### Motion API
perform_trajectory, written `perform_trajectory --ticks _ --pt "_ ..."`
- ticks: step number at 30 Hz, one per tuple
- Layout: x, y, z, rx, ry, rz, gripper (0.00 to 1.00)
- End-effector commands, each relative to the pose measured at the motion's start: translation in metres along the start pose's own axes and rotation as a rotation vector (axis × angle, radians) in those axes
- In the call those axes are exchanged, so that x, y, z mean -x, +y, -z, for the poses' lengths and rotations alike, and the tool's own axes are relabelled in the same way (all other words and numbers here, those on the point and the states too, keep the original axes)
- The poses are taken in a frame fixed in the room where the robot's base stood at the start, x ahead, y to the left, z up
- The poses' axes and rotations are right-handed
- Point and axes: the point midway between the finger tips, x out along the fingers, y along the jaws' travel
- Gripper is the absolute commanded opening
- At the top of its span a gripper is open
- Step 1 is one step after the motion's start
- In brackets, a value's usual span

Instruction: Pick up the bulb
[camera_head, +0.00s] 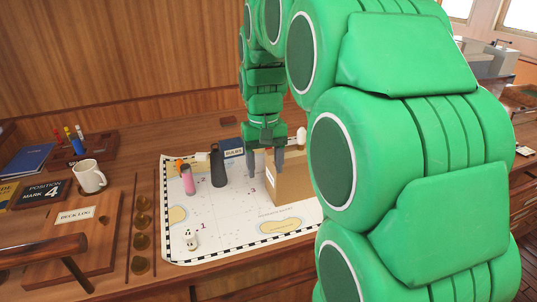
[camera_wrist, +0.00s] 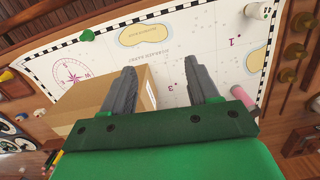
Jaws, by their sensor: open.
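I cannot make out the bulb for certain. A small white rounded thing (camera_head: 301,135), partly hidden by my arm, shows past the cardboard box and may be the bulb. A dark blue box (camera_head: 232,150) labelled "BULBS" stands at the back of the chart. My gripper (camera_head: 266,162) points down with its fingers apart, beside the brown cardboard box (camera_head: 293,186). In the wrist view my gripper (camera_wrist: 162,86) has nothing between its fingers but chart and a box edge. The left finger there overlaps the cardboard box (camera_wrist: 95,95); contact cannot be told.
The chart (camera_head: 235,225) lies on the wooden desk. On it stand a dark bottle (camera_head: 218,168), a pink cylinder (camera_head: 188,181) and a small white piece with dark spots (camera_head: 192,239). A mug (camera_head: 90,177) stands left. The chart's front middle is mostly clear.

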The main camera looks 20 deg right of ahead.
Motion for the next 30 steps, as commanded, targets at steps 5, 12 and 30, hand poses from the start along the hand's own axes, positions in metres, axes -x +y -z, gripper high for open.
perform_trajectory --ticks 5,12,30 --pt "0.001 0.007 0.043 -0.013 0.007 0.002 0.60" --pt "0.000 0.019 0.100 -0.032 0.024 0.004 0.60" --pt "-0.024 0.053 0.218 -0.077 0.054 0.004 0.60"
